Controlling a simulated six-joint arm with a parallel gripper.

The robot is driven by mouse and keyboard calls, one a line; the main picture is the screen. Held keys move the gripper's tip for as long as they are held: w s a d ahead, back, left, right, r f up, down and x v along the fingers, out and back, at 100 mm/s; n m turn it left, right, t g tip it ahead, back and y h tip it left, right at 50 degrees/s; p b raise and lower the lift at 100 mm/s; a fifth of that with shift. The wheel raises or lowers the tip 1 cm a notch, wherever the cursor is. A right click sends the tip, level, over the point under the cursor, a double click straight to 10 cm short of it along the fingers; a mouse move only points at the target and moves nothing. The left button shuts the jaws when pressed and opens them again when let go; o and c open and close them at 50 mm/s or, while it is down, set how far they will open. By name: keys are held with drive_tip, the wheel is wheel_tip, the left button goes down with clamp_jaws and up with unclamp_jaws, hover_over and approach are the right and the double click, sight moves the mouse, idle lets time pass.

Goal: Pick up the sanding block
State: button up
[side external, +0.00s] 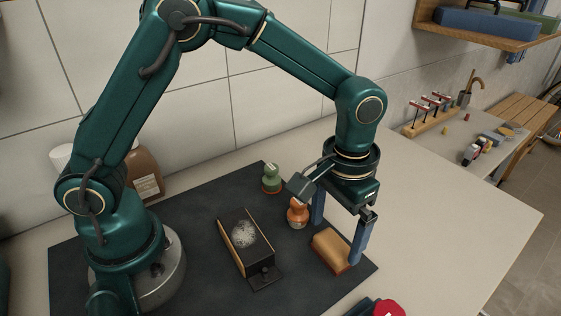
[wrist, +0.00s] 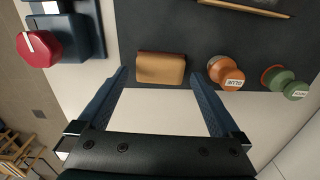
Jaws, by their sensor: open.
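The sanding block (side external: 331,250), a tan block with a rounded top and a reddish lower edge, lies on the dark mat (side external: 195,205) near its right edge. In the wrist view the sanding block (wrist: 161,68) sits between the fingertips, with a gap on each side. My gripper (side external: 338,241) points down with its blue fingers open, one on either side of the block. In the wrist view my gripper (wrist: 160,74) is open and empty. Whether the fingertips reach down to the mat is hard to tell.
An orange glue bottle (side external: 297,213) stands close to the far finger, with a green bottle (side external: 272,179) behind it. A dark oblong box (side external: 246,243) lies left of the block. A red knob (wrist: 40,49) on a blue device is near the front. The table at right (side external: 450,235) is bare.

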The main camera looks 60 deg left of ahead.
sight(333, 244)
drive_tip(key=shift+f, duration=2.1)
drive_tip(key=c, duration=1.2)
drive_tip(key=shift+r, duration=0.55)
wheel_tip(333, 244, up, 3)
drive_tip(key=shift+w+f, duration=0.1)
drive_tip(key=shift+f, duration=0.1)
drive_tip(key=shift+a+r, duration=0.75)
drive_tip(key=shift+a, duration=0.05)
drive_tip(key=a+r, duration=0.2)
drive_tip(key=a, duration=0.1)
drive_tip(key=a+r, duration=0.2)
drive_tip(key=a, duration=0.1)
drive_tip(key=a+r, duration=0.2)
drive_tip(key=a, duration=0.2)
drive_tip(key=shift+s, duration=0.3)
